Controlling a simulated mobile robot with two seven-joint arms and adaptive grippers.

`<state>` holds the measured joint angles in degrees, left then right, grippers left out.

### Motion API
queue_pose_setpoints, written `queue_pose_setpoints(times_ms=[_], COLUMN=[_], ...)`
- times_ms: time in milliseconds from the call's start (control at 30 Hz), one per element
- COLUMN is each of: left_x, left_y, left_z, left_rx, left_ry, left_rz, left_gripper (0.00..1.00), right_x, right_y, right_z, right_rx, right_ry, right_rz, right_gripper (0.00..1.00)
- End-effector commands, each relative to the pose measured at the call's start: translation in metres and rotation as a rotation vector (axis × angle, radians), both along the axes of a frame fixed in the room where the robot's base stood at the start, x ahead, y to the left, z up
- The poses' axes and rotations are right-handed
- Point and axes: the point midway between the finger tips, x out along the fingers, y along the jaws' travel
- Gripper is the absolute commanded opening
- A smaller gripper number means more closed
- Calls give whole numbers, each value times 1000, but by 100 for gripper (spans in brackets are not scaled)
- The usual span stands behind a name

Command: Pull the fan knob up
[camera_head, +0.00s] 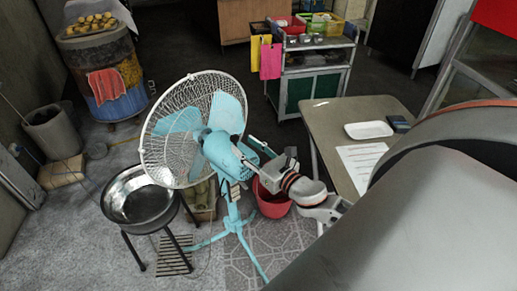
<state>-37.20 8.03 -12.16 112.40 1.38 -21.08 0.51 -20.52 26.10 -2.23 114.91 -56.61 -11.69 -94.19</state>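A light-blue standing fan (222,150) with a white wire cage (166,108) stands at the centre of the head view, its cage facing left. Its blue stand (236,222) reaches the floor. My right gripper (248,151) is at the rear of the fan's motor housing, its fingers apart with part of the housing showing between them. I cannot tell whether they touch it. The fan knob cannot be made out; the gripper and housing may hide it. My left gripper is not in view.
A metal bowl (141,197) on a black stand is left of the fan. A red bucket (272,203) sits behind the gripper. A table (330,119) with a white tray (369,130) stands at right. A barrel oven (105,75) is back left. My arm fills the right foreground.

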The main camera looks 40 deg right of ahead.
Motion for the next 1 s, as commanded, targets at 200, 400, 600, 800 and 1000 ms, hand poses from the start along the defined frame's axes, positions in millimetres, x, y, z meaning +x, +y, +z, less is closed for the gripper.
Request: queue_pose_setpoints(times_ms=[200,400,600,800,1000], left_x=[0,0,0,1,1], left_y=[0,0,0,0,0], left_z=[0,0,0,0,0], left_rx=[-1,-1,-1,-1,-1], left_ry=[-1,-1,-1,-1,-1], left_rz=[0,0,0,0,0], left_gripper=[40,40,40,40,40], right_x=[-38,-56,-60,-60,-60], right_y=[-2,-3,-3,-3,-3], right_z=[0,0,1,1,1], right_rx=[4,2,0,0,0], right_ry=[0,-1,-1,-1,-1], right_rz=[-3,-2,0,0,0], right_gripper=[38,38,38,38,38])
